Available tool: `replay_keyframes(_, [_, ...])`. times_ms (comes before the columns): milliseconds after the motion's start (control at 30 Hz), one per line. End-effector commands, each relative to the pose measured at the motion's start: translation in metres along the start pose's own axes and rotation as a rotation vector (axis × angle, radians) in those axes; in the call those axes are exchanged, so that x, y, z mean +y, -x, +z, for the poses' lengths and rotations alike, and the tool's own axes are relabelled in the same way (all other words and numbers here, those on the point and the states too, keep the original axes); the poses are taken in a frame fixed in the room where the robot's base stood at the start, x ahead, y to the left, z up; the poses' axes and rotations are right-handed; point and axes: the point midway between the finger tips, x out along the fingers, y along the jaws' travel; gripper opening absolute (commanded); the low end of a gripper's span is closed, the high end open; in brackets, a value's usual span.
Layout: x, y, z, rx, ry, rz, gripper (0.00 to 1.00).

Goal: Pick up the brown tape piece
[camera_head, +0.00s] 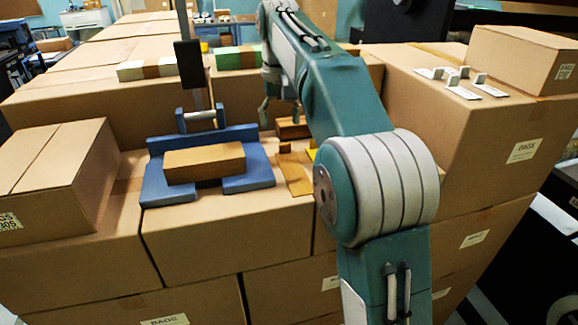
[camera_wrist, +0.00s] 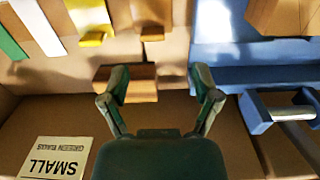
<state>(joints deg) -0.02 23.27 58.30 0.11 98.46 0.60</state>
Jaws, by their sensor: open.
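The likely brown tape piece (camera_head: 296,176) is a flat brown strip with a small brown cube (camera_head: 284,148) at its far end. It lies on the front cardboard box, right of the blue stand (camera_head: 258,165). In the wrist view the brown strip (camera_wrist: 153,12) is at the top, beyond the fingertips. My gripper (camera_head: 266,108) is open, pointing down behind the strip, partly hidden by my arm. In the wrist view my gripper (camera_wrist: 157,76) has its fingers spread. A wooden block (camera_wrist: 142,83) shows by the left finger; I cannot tell whether they touch.
A brown block (camera_head: 205,160) lies on the blue stand, which has a grey roller (camera_head: 199,121). A yellow piece (camera_wrist: 95,22) lies beside the brown strip. White pieces (camera_head: 462,82) sit on the right box. A taller box (camera_head: 50,175) stands left.

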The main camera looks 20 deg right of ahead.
Motion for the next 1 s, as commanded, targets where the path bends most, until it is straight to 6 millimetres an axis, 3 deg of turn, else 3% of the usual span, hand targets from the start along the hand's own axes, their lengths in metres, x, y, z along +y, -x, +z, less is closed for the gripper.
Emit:
replay_keyframes(267, [-0.001, -0.019, 0.003, 0.000, 0.000, 0.002, 0.80])
replay_keyframes(567, [0.001, -0.058, 0.006, 0.000, 0.000, 0.002, 0.80])
replay_keyframes(833, [0.002, -0.062, 0.006, 0.001, -0.001, 0.001, 0.80])
replay_keyframes(867, [0.002, -0.062, 0.006, 0.001, -0.001, 0.001, 0.76])
replay_keyframes(900, [0.002, -0.062, 0.006, 0.001, -0.001, 0.001, 0.58])
replay_keyframes(1000, [0.001, -0.062, 0.006, 0.001, 0.000, 0.002, 0.34])
